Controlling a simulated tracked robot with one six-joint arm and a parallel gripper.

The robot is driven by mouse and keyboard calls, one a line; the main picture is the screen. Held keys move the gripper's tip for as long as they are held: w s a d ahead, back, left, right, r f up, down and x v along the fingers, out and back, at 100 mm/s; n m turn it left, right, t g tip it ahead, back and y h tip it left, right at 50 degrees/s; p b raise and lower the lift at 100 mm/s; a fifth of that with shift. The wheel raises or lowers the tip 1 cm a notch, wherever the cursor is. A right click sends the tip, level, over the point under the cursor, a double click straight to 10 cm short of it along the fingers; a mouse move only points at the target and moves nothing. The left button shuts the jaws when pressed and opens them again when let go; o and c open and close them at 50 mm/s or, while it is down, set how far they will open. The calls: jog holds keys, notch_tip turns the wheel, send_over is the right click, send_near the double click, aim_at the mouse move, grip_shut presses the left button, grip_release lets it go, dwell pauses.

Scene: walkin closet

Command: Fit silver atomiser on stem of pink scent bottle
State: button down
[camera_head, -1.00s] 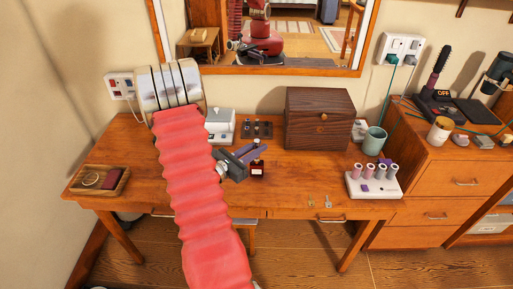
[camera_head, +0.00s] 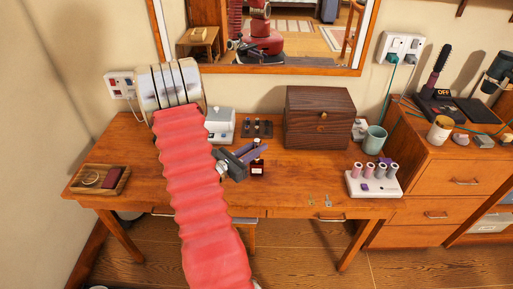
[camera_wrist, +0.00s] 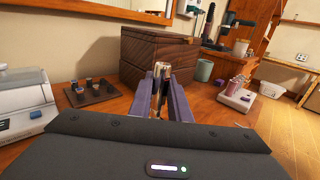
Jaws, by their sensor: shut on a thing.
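The scent bottle (camera_head: 257,170), small and dark pink-red in the head view, stands upright on the wooden dressing table, just beyond and below my fingertips. My gripper (camera_head: 261,149) is over the table at the bottle's top. In the wrist view, my gripper's two purple-grey fingers (camera_wrist: 161,85) are shut on a small silvery piece, the atomiser (camera_wrist: 157,72). The fingers hide much of it. I cannot tell whether the atomiser touches the bottle's stem. The bottle is not clear in the wrist view.
A dark wooden box (camera_head: 318,118) stands behind to the right. A dark tray of small bottles (camera_head: 257,129) and a white device (camera_head: 220,124) are behind. A white spool stand (camera_head: 374,185) and a green cup (camera_head: 374,140) are at right. The table's front middle is mostly clear.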

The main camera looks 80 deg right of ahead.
jog(key=shift+f, duration=0.35)
dwell(0.4)
